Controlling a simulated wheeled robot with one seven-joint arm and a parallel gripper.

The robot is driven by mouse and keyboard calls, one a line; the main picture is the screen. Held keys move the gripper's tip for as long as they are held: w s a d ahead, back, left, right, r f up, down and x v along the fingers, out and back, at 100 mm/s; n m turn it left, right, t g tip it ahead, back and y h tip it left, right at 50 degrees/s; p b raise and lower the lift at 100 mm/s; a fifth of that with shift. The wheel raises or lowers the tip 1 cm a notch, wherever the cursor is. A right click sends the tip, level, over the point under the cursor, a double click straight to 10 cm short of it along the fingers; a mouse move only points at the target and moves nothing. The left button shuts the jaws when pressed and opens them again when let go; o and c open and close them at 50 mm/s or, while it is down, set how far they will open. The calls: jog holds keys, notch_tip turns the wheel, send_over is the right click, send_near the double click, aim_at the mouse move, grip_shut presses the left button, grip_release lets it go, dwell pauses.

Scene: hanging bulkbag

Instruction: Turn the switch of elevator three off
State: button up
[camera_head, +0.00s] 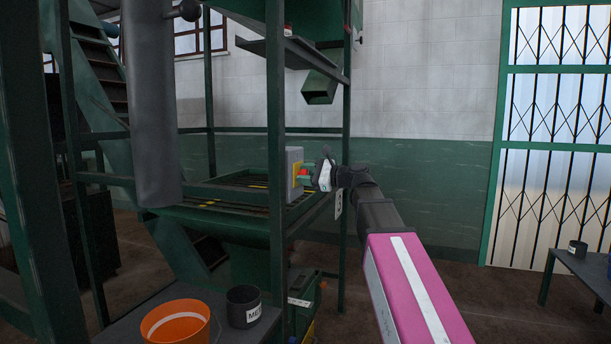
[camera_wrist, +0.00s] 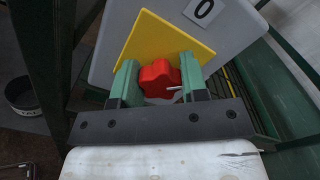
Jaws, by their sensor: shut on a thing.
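The switch is a red knob (camera_wrist: 158,78) on a yellow plate (camera_wrist: 150,38) fixed to a grey box (camera_wrist: 112,30). A "0" label (camera_wrist: 203,10) is on the box above the plate. In the head view the grey box (camera_head: 294,160) is mounted on a green frame post, and the red knob (camera_head: 303,172) shows small at its right side. My gripper (camera_wrist: 160,85) is shut on the red knob, with one green finger on each side of it. In the head view my gripper (camera_head: 308,174) reaches the box from the right.
Green frame posts (camera_head: 276,120) stand around the box. A grey hanging tube (camera_head: 152,110) is at the left. An orange bucket (camera_head: 176,322) and a dark pot (camera_head: 243,306) stand on a table at the lower left.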

jog(key=n, duration=0.4)
jog(key=shift+f+n, duration=0.1)
jog(key=shift+n, duration=0.2)
jog(key=n, duration=0.4)
jog(key=shift+s+f+n, duration=0.1)
jog(key=shift+n, duration=0.3)
jog(key=o, duration=0.9)
jog(key=v, duration=1)
jog(key=shift+s+d, duration=0.15)
jog(key=shift+d, duration=0.2)
